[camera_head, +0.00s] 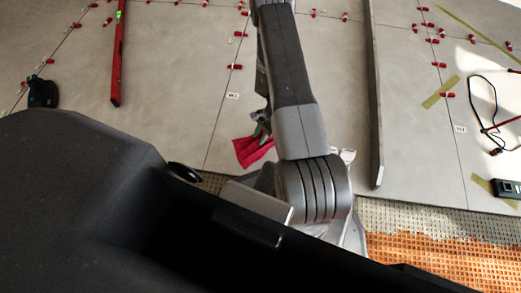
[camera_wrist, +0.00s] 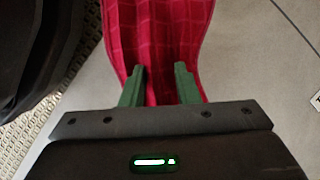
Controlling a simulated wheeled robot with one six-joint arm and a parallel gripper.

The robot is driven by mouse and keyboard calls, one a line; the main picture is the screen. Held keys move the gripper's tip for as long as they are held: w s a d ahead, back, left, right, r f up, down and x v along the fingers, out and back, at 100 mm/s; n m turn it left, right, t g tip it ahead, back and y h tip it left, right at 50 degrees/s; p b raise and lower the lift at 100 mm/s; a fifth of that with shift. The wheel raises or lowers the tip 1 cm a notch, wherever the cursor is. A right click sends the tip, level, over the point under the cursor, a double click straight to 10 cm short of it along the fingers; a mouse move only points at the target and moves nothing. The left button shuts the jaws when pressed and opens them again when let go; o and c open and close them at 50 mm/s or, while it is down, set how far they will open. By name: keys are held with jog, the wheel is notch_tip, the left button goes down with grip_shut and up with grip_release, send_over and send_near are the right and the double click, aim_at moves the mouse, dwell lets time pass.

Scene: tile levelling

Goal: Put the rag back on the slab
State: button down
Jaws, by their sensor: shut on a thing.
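The rag (camera_head: 252,151) is red with a faint check pattern. In the head view it is bunched below and left of my gripper (camera_head: 262,130), over the grey slab (camera_head: 185,125). In the wrist view the rag (camera_wrist: 165,40) spreads away from between the two green fingers of my gripper (camera_wrist: 160,80), which are shut on it. The near end of the rag between the fingers is partly hidden. I cannot tell how much of the rag touches the slab.
A red level (camera_head: 118,55) and a long grey straightedge (camera_head: 374,100) lie on the tiles. Red clips, such as one clip (camera_head: 235,66), line the joints. A dark cable (camera_head: 482,110) lies at right. Orange matting (camera_head: 430,252) borders the slab in front.

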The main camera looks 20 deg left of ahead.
notch_tip(320, 180, down, 9)
jog(key=b, duration=0.3)
jog(key=c, duration=1.1)
grip_release()
jog(key=shift+f, duration=0.1)
jog(key=shift+r, duration=0.3)
jog(key=p+v, duration=0.4)
jog(key=v, duration=0.7)
jog(key=shift+w+r, duration=0.2)
jog(key=shift+r, duration=0.15)
